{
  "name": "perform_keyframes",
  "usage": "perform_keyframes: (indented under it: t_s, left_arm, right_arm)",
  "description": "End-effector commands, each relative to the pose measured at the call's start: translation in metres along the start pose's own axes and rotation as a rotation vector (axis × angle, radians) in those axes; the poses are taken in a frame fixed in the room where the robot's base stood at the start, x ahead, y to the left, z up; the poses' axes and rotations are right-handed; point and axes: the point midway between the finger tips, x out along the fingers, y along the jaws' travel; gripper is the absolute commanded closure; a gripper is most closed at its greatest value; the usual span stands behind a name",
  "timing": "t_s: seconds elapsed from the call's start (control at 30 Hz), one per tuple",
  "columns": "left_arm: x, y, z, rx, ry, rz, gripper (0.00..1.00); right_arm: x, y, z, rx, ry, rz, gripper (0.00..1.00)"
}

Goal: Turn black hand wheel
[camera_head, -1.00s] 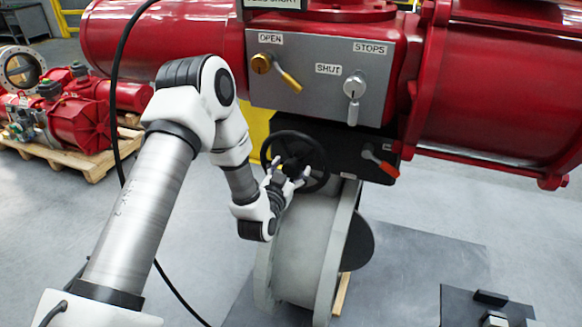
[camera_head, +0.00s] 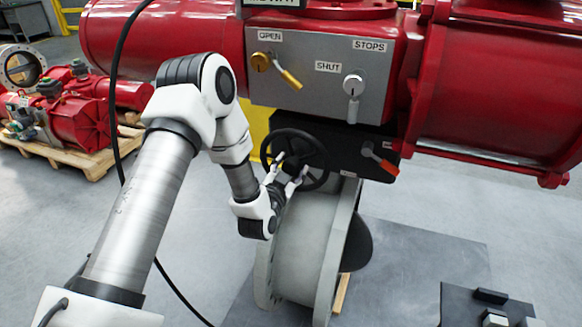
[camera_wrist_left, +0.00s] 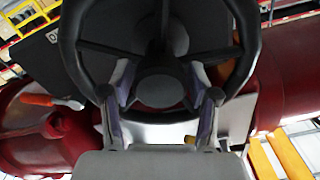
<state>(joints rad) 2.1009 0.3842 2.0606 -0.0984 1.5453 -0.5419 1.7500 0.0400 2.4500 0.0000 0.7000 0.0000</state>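The black hand wheel (camera_head: 317,146) has a round rim, spokes and a central hub, and is mounted on a black housing (camera_head: 350,152) under the red actuator. It also fills the upper middle of the left wrist view (camera_wrist_left: 85,62). My left gripper (camera_head: 292,166) reaches the wheel from below. In the left wrist view, its two fingers (camera_wrist_left: 160,98) stand apart, one on each side of the hub (camera_wrist_left: 160,82), in among the spokes. Whether they touch the hub or spokes is unclear. My right gripper is not in view.
Red equipment on a pallet (camera_head: 75,145) stands at left.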

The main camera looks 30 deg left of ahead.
Motion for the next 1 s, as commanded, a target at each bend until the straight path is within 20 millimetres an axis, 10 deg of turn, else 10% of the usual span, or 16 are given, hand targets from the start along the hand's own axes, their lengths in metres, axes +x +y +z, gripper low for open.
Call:
perform_keyframes:
  t_s: [0.43,1.0]
  left_arm:
    - [-0.01,0.0,0.001,-0.002,-0.003,0.001,0.25]
    - [-0.119,0.0,0.0,-0.001,-0.001,0.0,0.25]
  right_arm:
    - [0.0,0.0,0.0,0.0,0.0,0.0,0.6]
    - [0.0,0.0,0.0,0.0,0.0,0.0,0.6]
